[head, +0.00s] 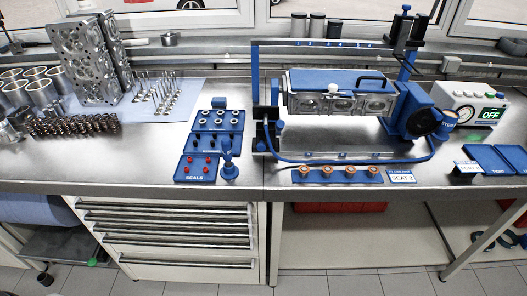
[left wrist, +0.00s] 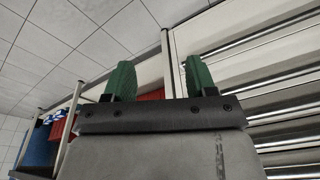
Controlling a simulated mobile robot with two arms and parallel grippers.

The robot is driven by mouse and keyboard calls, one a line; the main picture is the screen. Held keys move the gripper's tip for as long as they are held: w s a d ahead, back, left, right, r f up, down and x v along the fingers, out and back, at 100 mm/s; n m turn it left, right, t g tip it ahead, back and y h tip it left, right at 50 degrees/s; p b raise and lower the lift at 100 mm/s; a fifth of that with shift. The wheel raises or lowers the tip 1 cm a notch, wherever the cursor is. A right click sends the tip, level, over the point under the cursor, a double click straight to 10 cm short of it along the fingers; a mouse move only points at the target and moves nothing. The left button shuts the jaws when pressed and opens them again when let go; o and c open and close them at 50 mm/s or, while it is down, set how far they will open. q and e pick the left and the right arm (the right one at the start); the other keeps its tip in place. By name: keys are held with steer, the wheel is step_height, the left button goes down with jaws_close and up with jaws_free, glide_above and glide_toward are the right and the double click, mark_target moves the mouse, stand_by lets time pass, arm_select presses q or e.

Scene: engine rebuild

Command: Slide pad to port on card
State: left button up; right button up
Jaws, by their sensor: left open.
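My left gripper (left wrist: 160,82) shows in the left wrist view with its two green fingers apart and nothing between them. It is low beside the drawer front, away from the bench top. In the head view, a fixture on the bench holds a cylinder head (head: 340,103) under a numbered rail (head: 335,43). A card reading SEAT 2 (head: 401,177) stands at the front edge. Another card (head: 467,167), further right, is too small to read surely. My right gripper is not in view.
Blue trays of seals (head: 195,168) stand left of the fixture, and blue trays (head: 490,158) lie at the right. A tester showing OFF (head: 472,105) is behind them. A blue hose (head: 345,161) crosses the front. Steel drawers (head: 170,235) are below.

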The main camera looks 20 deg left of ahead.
arm_select(q)
steer(key=w+r+m+t+b, duration=0.2)
steer(key=w+r, duration=0.3)
steer(key=r, duration=0.6)
steer(key=m+t+y, duration=0.5)
steer(key=m+t, duration=0.8)
steer(key=m, duration=1.5)
glide_toward(262, 148)
steer(key=shift+w+a+m+b, duration=0.1)
steer(key=shift+w+m+b, duration=0.2)
steer(key=shift+m+b, duration=0.1)
steer(key=x, duration=1)
jaws_close()
